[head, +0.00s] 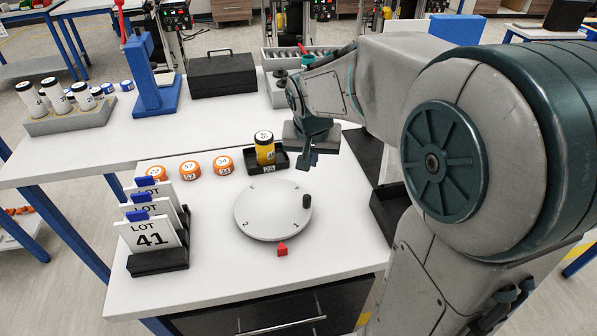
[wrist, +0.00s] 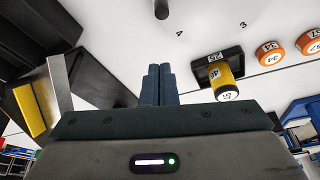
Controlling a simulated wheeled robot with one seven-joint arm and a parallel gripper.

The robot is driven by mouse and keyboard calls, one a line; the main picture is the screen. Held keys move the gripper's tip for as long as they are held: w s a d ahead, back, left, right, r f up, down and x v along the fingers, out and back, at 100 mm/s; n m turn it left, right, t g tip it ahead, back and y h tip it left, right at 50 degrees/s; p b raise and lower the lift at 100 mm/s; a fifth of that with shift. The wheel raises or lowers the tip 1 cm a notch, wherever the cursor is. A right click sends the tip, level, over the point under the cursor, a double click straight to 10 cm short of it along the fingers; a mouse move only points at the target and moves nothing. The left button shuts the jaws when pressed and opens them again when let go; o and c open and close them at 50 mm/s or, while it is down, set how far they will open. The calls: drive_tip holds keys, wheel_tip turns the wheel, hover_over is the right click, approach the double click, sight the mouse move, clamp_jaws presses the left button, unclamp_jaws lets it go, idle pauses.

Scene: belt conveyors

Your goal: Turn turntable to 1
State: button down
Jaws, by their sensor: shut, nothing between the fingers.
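The round white turntable (head: 262,212) lies on the front bench, with a black upright peg (head: 306,201) near its right rim. A red pointer (head: 282,250) sits on the bench at its front edge. Small digits are marked around the disc; I cannot clearly read the one by the pointer. The wrist view shows part of the turntable (wrist: 210,14) with a 4 and a 3, and the peg (wrist: 161,9). My gripper (head: 307,164) is shut and empty, above the bench behind the peg and apart from it. Its fingers also show in the wrist view (wrist: 160,70).
A black tray (head: 281,161) with a yellow canister (head: 265,146) stands behind the turntable. Several orange pucks (head: 189,170) lie left of it. A LOT card holder (head: 160,262) stands at the left front. Black bins lie right, near my arm.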

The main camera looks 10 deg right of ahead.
drive_tip(key=x, duration=0.8)
drive_tip(key=w+p+x, duration=0.1)
drive_tip(key=x, duration=0.3)
drive_tip(key=shift+w+a+r, duration=0.1)
drive_tip(key=shift+w, duration=0.05)
drive_tip(key=s, duration=0.1)
drive_tip(key=s+a+p, duration=0.1)
drive_tip(key=s, duration=0.1)
drive_tip(key=shift+s+a+r, duration=0.1)
drive_tip(key=shift+r, duration=0.1)
drive_tip(key=shift+s+f, duration=0.1)
drive_tip(key=shift+s, duration=0.1)
drive_tip(key=shift+a+f+b, duration=0.1)
drive_tip(key=shift+a+b, duration=0.1)
drive_tip(key=shift+b, duration=0.25)
